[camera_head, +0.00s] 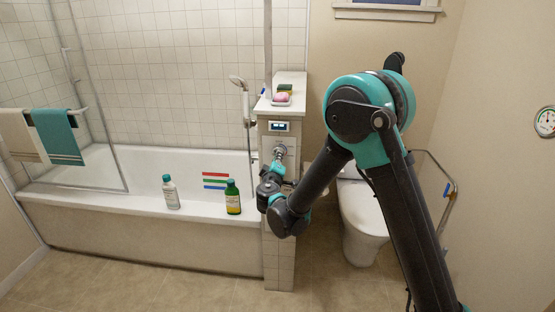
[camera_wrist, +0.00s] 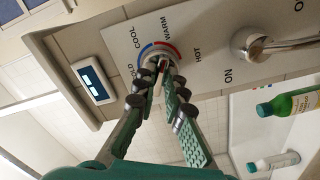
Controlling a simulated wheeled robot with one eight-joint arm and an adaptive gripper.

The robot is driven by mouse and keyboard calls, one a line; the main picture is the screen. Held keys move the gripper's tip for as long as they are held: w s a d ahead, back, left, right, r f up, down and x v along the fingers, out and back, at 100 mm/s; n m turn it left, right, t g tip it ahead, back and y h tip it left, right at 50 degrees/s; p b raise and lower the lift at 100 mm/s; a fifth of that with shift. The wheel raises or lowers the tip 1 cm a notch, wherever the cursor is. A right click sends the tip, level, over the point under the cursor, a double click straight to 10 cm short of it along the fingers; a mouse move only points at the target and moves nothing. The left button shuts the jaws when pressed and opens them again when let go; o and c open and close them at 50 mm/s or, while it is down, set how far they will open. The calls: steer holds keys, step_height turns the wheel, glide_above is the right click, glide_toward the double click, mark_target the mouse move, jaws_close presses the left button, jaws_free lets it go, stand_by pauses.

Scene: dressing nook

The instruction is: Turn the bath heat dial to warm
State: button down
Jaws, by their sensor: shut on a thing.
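The bath heat dial (camera_wrist: 153,57) is on a pale wall panel in the wrist view. A blue-to-red arc rings it, with the words COLD, COOL, WARM and HOT around it. My gripper (camera_wrist: 163,80) has its two fingers closed on the dial's knob, one on each side. A small red mark shows between the fingertips, but the fingers cover much of the knob, so I cannot tell its exact setting.
A chrome lever (camera_wrist: 249,45) marked ON sits beside the dial. A lit display (camera_wrist: 94,81) is on the other side. A white bottle (camera_head: 171,193) and a green bottle (camera_head: 233,197) stand on the tub rim (camera_head: 120,200). A toilet (camera_head: 361,220) is right of the pillar.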

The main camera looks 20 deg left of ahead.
stand_by(0.5)
steer(key=c, duration=1.6)
jaws_free()
steer(key=v, duration=1.2)
